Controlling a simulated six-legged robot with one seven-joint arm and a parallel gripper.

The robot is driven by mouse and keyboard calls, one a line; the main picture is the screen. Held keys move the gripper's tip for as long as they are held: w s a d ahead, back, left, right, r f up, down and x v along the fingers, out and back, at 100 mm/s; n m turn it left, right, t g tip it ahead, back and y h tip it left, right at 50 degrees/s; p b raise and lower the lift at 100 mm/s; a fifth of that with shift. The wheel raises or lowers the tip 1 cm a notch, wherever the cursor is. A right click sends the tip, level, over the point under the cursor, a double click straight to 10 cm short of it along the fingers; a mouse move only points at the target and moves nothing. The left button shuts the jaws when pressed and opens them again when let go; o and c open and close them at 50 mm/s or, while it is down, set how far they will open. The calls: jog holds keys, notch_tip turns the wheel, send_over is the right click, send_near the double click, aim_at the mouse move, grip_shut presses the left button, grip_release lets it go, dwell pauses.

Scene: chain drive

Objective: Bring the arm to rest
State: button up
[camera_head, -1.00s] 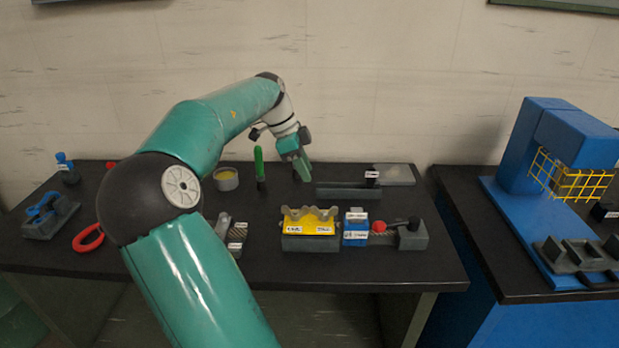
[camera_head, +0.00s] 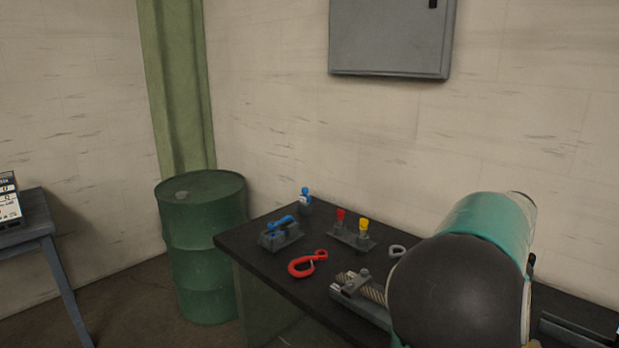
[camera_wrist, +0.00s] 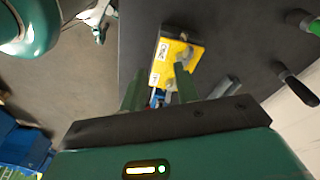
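My arm (camera_head: 455,290) shows at the right of the head view as a black joint and a teal link, over the dark workbench (camera_head: 285,280). My gripper is outside the head view. In the wrist view my gripper (camera_wrist: 160,78) has its two green fingers apart with nothing held between them. A yellow block with white labels (camera_wrist: 188,50) lies beyond the fingertips on the dark bench top, apart from them. A teal part of my own body is at the upper left of the wrist view.
On the bench are a red hook (camera_head: 305,264), a blue-handled tool (camera_head: 281,232), a stand with red and yellow pieces (camera_head: 352,238) and a vise-like fixture (camera_head: 360,292). A green drum (camera_head: 203,245) stands beside the bench. A grey cabinet (camera_head: 388,40) hangs on the wall.

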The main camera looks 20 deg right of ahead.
jog(key=w+a+r+n+t+y, duration=0.1)
jog(key=w+a+n+t, duration=0.1)
jog(key=a+n, duration=0.75)
jog(key=w+a+r+n+t, duration=0.15)
jog(key=a+n, duration=0.25)
jog(key=a, duration=1)
jog(key=s+a+n+t, duration=0.1)
jog(key=s+a+n, duration=0.2)
jog(key=a+n, duration=0.3)
jog(key=s+a+n+t, duration=0.2)
jog(key=s+a+n, duration=0.2)
jog(key=a, duration=0.6)
jog(key=shift+f+n, duration=0.25)
jog(key=shift+n, duration=0.6)
jog(key=shift+s+a+t, duration=0.1)
jog(key=shift+t, duration=0.15)
